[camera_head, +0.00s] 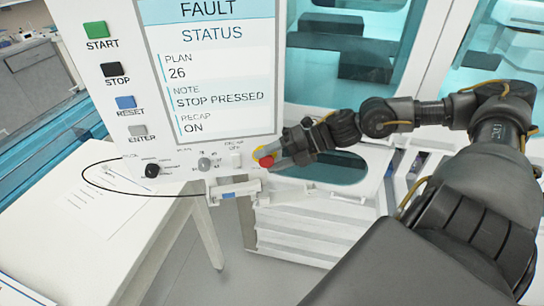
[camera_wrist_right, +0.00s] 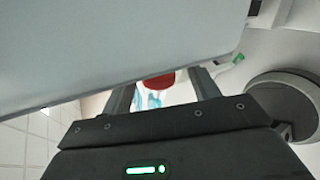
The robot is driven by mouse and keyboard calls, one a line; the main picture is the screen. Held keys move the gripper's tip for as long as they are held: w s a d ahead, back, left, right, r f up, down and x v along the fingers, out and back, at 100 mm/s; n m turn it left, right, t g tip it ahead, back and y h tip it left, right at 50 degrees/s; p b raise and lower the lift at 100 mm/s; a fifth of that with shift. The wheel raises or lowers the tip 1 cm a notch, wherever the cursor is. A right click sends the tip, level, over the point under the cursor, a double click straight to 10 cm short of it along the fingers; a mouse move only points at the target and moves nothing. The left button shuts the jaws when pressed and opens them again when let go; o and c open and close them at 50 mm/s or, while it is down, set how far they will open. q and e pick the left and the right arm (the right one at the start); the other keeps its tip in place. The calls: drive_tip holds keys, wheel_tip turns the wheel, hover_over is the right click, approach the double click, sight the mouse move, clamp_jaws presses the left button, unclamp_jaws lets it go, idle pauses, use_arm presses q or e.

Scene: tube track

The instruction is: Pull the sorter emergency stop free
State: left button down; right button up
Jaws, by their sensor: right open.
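The red emergency stop (camera_head: 266,161) sits at the lower right of the white control panel (camera_head: 121,70), mostly hidden by my right gripper (camera_head: 275,155). In the right wrist view, the red stop (camera_wrist_right: 158,80) shows between the two fingers of my open right gripper (camera_wrist_right: 163,88); I cannot tell whether a finger touches it. The panel screen (camera_head: 212,65) reads FAULT, STATUS, PLAN 26, NOTE STOP PRESSED and RECAP ON. My left gripper is not in view.
START, STOP, RESET and ENTER buttons (camera_head: 124,102) run down the panel's left side. A black knob (camera_head: 152,170) and a grey knob (camera_head: 204,164) sit along its bottom. A white table (camera_head: 60,235) with a paper stands at lower left.

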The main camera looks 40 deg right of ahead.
drive_tip(key=shift+s, duration=0.1)
drive_tip(key=shift+s+d+r, duration=0.3)
drive_tip(key=shift+d, duration=0.2)
drive_tip(key=b+v, duration=0.1)
drive_tip(key=v, duration=0.8)
drive_tip(key=shift+d+r, duration=0.15)
